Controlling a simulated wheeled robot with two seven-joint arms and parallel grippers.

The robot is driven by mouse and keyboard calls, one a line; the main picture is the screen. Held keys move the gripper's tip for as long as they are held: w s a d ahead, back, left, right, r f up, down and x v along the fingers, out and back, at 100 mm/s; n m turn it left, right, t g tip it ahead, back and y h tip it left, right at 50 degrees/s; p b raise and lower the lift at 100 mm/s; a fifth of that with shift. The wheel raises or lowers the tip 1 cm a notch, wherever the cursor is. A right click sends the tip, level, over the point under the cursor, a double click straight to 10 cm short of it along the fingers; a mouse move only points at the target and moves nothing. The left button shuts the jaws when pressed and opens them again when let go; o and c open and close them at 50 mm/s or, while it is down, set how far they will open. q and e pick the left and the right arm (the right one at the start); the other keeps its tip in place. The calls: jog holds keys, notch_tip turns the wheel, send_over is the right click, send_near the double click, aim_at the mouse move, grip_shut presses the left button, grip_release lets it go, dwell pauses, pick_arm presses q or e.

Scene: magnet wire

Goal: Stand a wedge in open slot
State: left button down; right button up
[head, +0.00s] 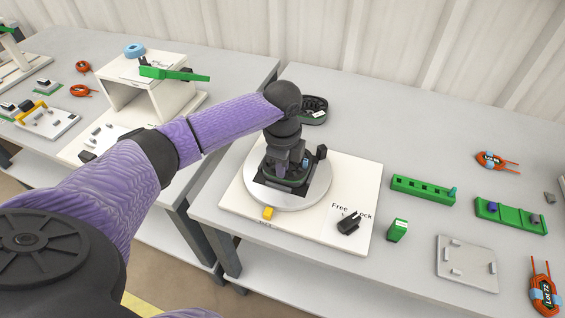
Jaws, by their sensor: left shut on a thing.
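My left gripper (287,172) points down over a dark ring-shaped part with a green rim (284,180). This part sits on a round grey turntable (316,193) on a white board. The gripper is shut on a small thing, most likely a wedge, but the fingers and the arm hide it. The slots of the ring part are too small and too covered to tell which one is open. A green rack (418,188) with several holes stands to the right, with a small teal piece (453,190) at its right end. My right gripper is not in view.
The white board (352,183) carries a yellow piece (268,213) and a black clamp-like piece (349,222). A green box (397,230), a green tray (510,216), a grey plate (466,262) and orange wire coils (543,290) lie to the right. A dark tray (313,110) stands behind.

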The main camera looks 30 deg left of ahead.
pick_arm(q)
jog(key=shift+f, duration=0.2)
jog(key=c, duration=0.6)
grip_release()
jog(key=shift+r, duration=0.1)
notch_tip(320, 180, up, 5)
jog(key=p, duration=0.5)
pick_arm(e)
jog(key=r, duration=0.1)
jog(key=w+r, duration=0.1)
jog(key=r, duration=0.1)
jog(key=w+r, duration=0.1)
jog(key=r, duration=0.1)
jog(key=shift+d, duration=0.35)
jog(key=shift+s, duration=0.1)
